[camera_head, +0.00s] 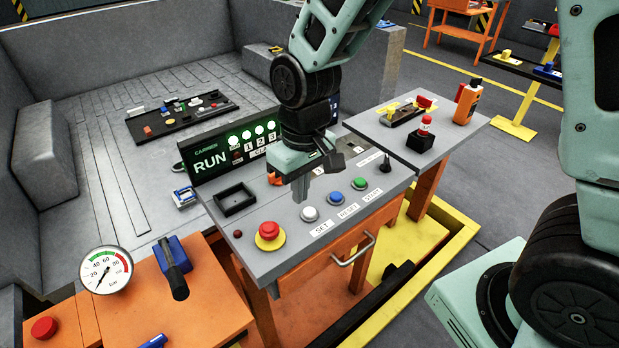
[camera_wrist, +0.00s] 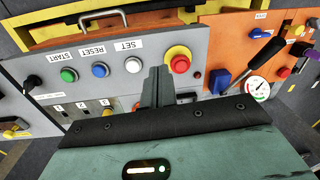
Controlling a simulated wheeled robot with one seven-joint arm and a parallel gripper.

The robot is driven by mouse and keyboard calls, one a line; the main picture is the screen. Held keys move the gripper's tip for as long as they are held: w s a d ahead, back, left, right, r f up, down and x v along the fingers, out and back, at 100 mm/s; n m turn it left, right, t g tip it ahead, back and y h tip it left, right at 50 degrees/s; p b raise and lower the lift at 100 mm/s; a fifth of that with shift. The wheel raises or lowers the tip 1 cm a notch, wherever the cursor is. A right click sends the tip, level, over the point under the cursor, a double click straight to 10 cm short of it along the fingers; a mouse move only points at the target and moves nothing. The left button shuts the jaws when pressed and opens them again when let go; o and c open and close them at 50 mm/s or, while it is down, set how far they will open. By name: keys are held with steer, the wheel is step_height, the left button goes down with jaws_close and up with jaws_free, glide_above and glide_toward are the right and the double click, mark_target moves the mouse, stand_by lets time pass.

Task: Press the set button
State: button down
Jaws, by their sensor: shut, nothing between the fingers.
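The set button (camera_head: 309,213) is a round white-grey push button on the grey console top (camera_head: 265,208), behind a white SET label (camera_head: 321,230). In the wrist view the set button (camera_wrist: 133,65) lies just left of my fingertips. My gripper (camera_head: 300,196) is shut and empty, pointing down just behind the set button; I see no contact, and the exact height gap is hard to tell. In the wrist view my gripper (camera_wrist: 157,72) appears between the set button and the red emergency button (camera_wrist: 180,64).
The blue RESET button (camera_head: 335,198) and green START button (camera_head: 359,184) are to the right. The red mushroom button (camera_head: 269,231) on its yellow base is to the left. A black tray (camera_head: 235,199) and the lit RUN panel (camera_head: 211,164) stand behind. A black knob (camera_head: 385,166) sits further right.

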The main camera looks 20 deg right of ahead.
step_height(320, 180, up, 2)
steer(key=m+p, duration=0.1)
steer(key=p, duration=0.4)
glide_above(310, 211)
steer(key=shift+w+h+p, duration=0.1)
steer(key=shift+h+p, duration=0.3)
steer(key=shift+f, duration=0.1)
step_height(310, 211, down, 14)
steer(key=p, duration=0.4)
steer(key=shift+r+p, duration=0.2)
steer(key=shift+p, duration=0.15)
steer(key=shift+f, duration=0.15)
